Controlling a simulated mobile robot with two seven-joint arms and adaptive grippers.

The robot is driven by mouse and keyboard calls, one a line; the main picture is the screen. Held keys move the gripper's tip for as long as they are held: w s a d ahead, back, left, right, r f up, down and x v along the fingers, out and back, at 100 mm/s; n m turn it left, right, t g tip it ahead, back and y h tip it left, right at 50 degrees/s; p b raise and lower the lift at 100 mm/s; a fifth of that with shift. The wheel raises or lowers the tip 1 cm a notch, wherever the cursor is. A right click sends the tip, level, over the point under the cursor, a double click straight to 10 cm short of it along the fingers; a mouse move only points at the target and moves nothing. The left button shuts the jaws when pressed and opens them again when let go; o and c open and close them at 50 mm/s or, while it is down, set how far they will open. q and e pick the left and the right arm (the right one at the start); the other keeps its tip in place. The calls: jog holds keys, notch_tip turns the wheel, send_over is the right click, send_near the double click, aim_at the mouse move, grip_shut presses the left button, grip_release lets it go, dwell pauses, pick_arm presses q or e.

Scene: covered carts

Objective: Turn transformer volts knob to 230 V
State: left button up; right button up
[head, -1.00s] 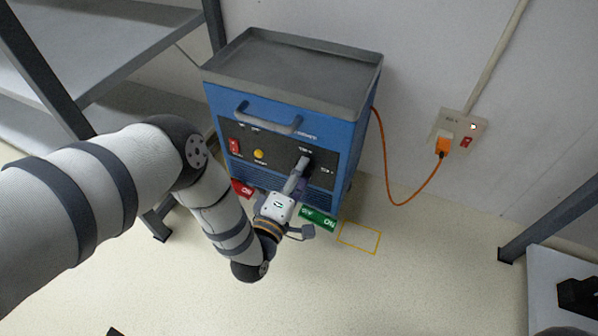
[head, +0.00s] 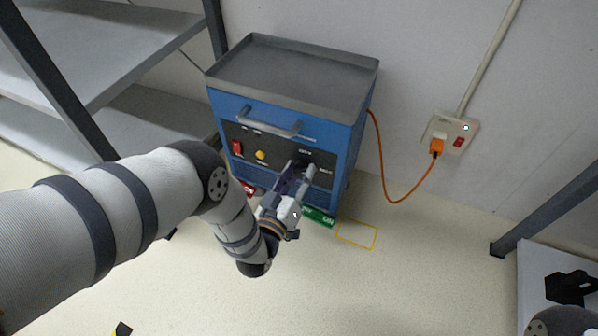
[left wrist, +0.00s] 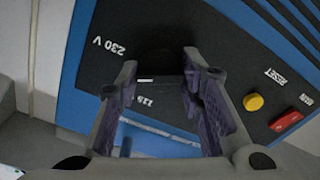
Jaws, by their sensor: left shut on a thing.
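The blue transformer cart (head: 340,160) stands against the wall with its dark front panel facing me. My left gripper (head: 304,168) is at the right part of the panel. In the left wrist view, its fingers (left wrist: 160,68) are around the dark volts knob (left wrist: 160,52), shut on it. The "230 V" label (left wrist: 109,47) is left of the knob in that view. The "115" label (left wrist: 147,100) shows between the fingers. A short white mark (left wrist: 146,80) lies near that label; the knob's exact pointing is hard to tell.
The panel has a yellow reset button (head: 260,155) and a red switch (head: 237,147). A grey handle (head: 268,122) juts above them. An orange cord (head: 385,170) runs to a wall socket (head: 450,133). Grey shelving (head: 120,50) stands left.

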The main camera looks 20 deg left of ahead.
pick_arm(q)
jog(key=m, duration=0.5)
jog(key=shift+m+p, duration=0.3)
dwell(0.4)
jog(key=o, duration=1.1)
jog(key=shift+o, duration=0.2)
jog(key=s, duration=1.2)
jog(key=shift+a, duration=0.2)
